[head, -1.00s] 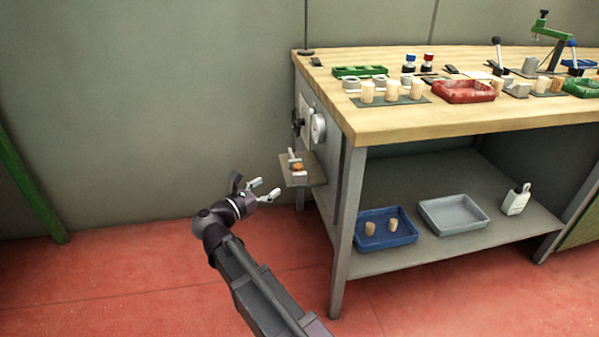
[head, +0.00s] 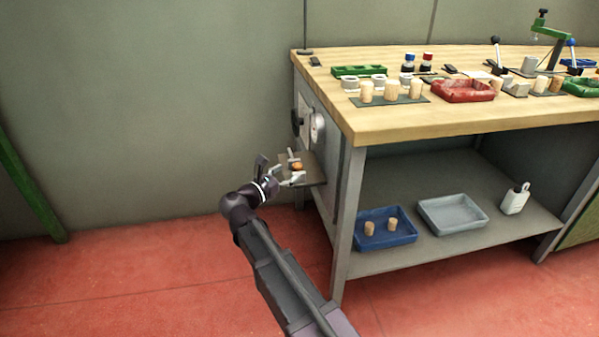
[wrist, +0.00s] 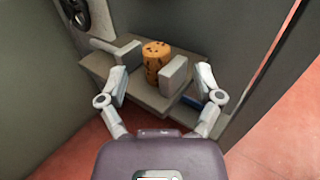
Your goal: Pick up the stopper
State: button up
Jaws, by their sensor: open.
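An orange-brown cork stopper (wrist: 154,62) with dark specks stands upright on a small grey side shelf (wrist: 97,64) in the wrist view. It sits between two grey blocks, one on its left (wrist: 128,52) and one at its right front (wrist: 173,75). In the head view the stopper (head: 297,166) is a small orange spot on the shelf at the bench's left end. My gripper (wrist: 160,88) is open and empty, its fingers spread to either side of the blocks, just short of the stopper. It also shows in the head view (head: 289,167) at the shelf's near edge.
The wooden bench (head: 400,122) carries several pale corks, a red tray (head: 463,98) and green trays. A dark knob and dial are above the side shelf.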

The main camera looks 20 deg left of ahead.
aim_at(294, 167)
jog(key=shift+w, duration=0.1)
jog(key=shift+x, duration=2.5)
jog(key=shift+w+a, duration=0.1)
jog(key=shift+a, duration=0.05)
jog(key=c, duration=0.8)
